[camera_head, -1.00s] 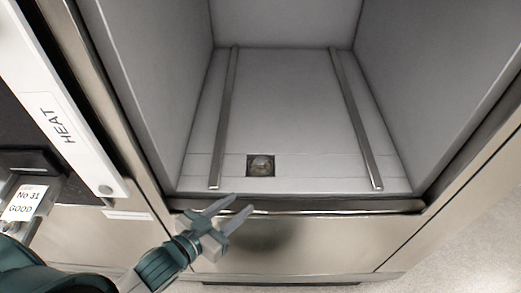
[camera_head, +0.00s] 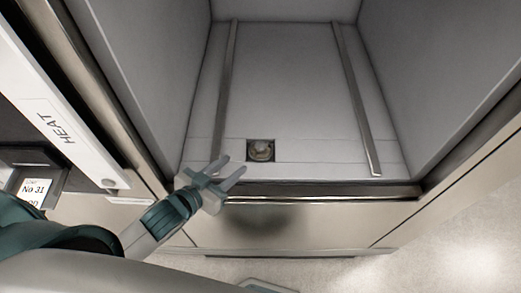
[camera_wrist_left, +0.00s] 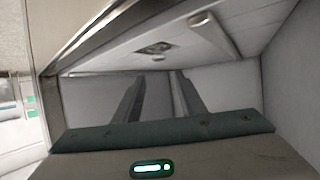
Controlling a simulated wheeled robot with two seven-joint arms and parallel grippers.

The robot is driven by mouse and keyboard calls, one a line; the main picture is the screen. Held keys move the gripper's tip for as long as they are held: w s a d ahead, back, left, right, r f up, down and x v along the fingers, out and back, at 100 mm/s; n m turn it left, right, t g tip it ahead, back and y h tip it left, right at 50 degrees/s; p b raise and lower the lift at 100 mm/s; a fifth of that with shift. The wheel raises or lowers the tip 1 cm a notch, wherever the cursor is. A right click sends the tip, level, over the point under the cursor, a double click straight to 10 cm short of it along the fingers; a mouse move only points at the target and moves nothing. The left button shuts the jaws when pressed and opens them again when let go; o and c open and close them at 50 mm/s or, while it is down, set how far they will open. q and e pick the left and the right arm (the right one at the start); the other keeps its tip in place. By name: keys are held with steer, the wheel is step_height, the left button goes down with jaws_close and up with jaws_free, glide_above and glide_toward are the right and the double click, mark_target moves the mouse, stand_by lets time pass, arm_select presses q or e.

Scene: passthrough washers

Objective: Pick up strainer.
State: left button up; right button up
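The strainer (camera_head: 261,150) is a small round metal piece in a dark square recess in the washer floor, near the front opening. It also shows in the left wrist view (camera_wrist_left: 157,47), small and near the top. My left gripper (camera_head: 231,167) is at the washer's front edge, just left of and nearer than the strainer. Its two fingers are apart with nothing between them. The fingers also show in the left wrist view (camera_wrist_left: 158,85), with a gap between them.
The washer chamber (camera_head: 290,95) is open and otherwise empty. A left rail (camera_head: 226,90) and a right rail (camera_head: 357,100) run along its floor. A front lip (camera_head: 330,189) crosses the opening. A panel marked HEAT (camera_head: 55,125) stands at the left.

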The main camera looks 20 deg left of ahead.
arm_select(q)
steer(key=p, duration=0.3)
glide_toward(260, 146)
steer(key=x, duration=0.4)
steer(key=shift+w+r, duration=0.1)
steer(key=shift+w+d+f, duration=0.1)
steer(key=shift+w+f, duration=0.25)
steer(key=shift+w, duration=0.25)
steer(key=shift+p+x, duration=0.45)
steer(key=shift+x, duration=0.35)
steer(key=p+x, duration=0.1)
steer(key=x, duration=0.1)
steer(key=shift+w+d+f, duration=0.15)
steer(key=shift+w, duration=0.05)
steer(key=shift+w+d+f, duration=0.15)
steer(key=shift+w+f, duration=0.15)
steer(key=shift+w, duration=0.1)
